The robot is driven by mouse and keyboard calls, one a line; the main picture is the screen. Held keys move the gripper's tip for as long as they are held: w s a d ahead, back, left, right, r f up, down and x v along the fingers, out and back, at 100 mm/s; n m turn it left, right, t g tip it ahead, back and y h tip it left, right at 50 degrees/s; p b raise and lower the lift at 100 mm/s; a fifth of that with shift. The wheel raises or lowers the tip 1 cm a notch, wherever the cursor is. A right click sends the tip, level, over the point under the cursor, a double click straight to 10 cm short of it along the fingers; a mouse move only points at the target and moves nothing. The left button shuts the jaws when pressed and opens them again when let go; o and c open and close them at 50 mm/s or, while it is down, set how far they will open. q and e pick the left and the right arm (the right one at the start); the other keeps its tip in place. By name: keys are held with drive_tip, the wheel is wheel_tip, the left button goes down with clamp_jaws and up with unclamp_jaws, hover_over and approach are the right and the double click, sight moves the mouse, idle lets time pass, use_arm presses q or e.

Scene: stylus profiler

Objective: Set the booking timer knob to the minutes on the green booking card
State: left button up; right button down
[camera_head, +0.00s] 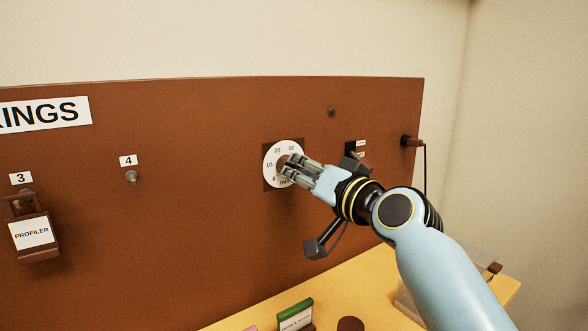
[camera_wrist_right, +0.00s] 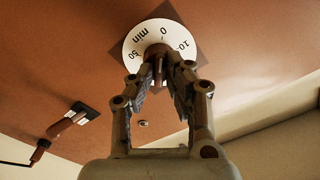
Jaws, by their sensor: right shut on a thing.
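The booking timer is a white dial (camera_head: 271,157) with minute numbers on a dark square plate on the brown board. Its brown knob (camera_wrist_right: 157,51) sits at the centre of the dial, which shows 0, 10, 50 and "min" in the right wrist view. My right gripper (camera_head: 288,171) is shut on the knob, with its fingers in front of part of the dial. I cannot tell where the knob points. A green-topped card (camera_head: 296,315) stands on the yellow table; its print is too small to read. My left gripper is not in view.
The brown board (camera_head: 200,220) has a peg under label 4 (camera_head: 132,176) and a PROFILER tag (camera_head: 31,235) hanging under label 3. A plug (camera_head: 411,141) with a black cable is at its right edge. A dark round object (camera_head: 350,324) stands on the table.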

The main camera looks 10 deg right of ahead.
drive_tip(key=m, duration=0.4)
drive_tip(key=shift+m, duration=0.3)
drive_tip(key=m, duration=0.4)
drive_tip(key=shift+m, duration=0.4)
drive_tip(key=m, duration=2)
drive_tip(key=shift+m, duration=0.4)
drive_tip(key=c, duration=1.6)
unclamp_jaws()
